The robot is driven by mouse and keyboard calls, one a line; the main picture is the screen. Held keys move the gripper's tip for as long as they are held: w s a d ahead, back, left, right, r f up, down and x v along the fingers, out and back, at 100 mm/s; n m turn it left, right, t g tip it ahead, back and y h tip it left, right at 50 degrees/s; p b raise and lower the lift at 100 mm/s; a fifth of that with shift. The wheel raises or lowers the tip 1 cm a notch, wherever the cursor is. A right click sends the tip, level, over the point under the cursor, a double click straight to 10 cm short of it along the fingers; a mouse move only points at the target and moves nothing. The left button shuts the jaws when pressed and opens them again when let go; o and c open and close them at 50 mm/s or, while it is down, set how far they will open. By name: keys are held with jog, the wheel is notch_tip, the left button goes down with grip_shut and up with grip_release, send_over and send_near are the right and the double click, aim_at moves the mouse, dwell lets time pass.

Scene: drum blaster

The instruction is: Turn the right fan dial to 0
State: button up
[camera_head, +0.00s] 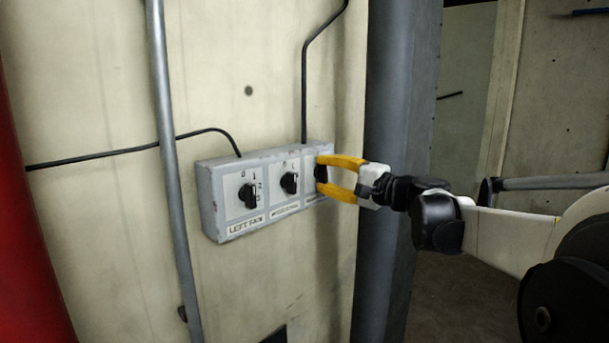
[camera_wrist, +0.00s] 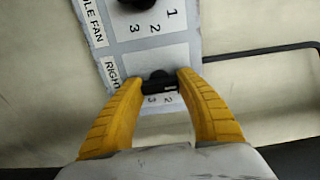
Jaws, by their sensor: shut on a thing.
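The grey control box (camera_head: 212,205) is fixed to the wall and carries three black dials in a row. The right fan dial (camera_head: 321,173) is the rightmost one, partly hidden behind my fingers in the head view. My gripper (camera_head: 322,175) has yellow fingers and is shut on this dial. In the wrist view the dial (camera_wrist: 158,82) sits between the fingertips of my gripper (camera_wrist: 160,84), on a white plate marked "RIGHT". The numbers 2 and 3 show beside the dial; its 0 and 1 marks are hidden, and I cannot tell which number it points to.
The left fan dial (camera_head: 248,196) and middle fan dial (camera_head: 289,183) are to the left on the box. A thin grey pipe (camera_head: 168,150) stands left of the box, and a thick dark column (camera_head: 392,100) stands right of it. Black cables run from the box top.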

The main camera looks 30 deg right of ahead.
jog(key=o, duration=1.2)
jog(key=shift+w, duration=0.1)
jog(key=v, duration=1.2)
